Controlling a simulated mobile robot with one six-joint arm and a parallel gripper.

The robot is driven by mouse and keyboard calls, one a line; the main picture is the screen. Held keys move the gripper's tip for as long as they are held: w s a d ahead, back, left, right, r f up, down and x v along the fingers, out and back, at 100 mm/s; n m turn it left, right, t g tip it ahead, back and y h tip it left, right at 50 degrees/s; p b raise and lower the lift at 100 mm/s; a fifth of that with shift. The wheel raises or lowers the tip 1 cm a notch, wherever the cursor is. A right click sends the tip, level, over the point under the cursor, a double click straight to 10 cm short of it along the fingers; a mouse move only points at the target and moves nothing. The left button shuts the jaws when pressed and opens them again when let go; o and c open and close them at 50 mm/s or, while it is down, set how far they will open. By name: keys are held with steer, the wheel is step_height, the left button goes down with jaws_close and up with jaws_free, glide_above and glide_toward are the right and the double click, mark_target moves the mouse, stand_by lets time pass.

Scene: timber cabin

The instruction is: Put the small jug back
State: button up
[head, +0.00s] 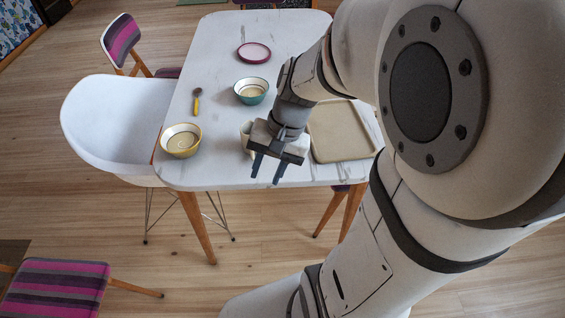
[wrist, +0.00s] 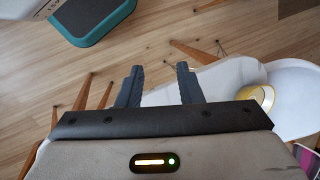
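My gripper (head: 266,179) is near the front edge of the white table, its two dark fingers apart with nothing between them. In the wrist view, my gripper (wrist: 159,68) also shows spread fingers with floor and the table's edge beyond. A pale vessel (head: 246,131) on the table is mostly hidden behind my gripper in the head view. It may be the small jug, but I cannot tell its shape. No other jug is clearly seen.
The white table (head: 213,60) holds a yellow bowl (head: 181,141), a teal bowl (head: 251,91), a spoon (head: 197,102), a red-rimmed plate (head: 254,53) and a beige tray (head: 341,133) at right. A white chair (head: 105,120) stands at the left.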

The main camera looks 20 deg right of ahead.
steer(key=s+r+n+t+h, duration=0.1)
steer(key=n, duration=0.1)
steer(key=s+d+r+n+t+h, duration=0.1)
steer(key=r+n, duration=0.1)
steer(key=s+d+r+n+h, duration=0.1)
steer(key=n+h, duration=0.1)
steer(key=shift+s+d+r+t, duration=0.1)
steer(key=shift+s+r+t, duration=0.1)
steer(key=shift+t, duration=0.2)
steer(key=p+v, duration=0.3)
steer(key=shift+w+r, duration=0.2)
steer(key=shift+w, duration=0.05)
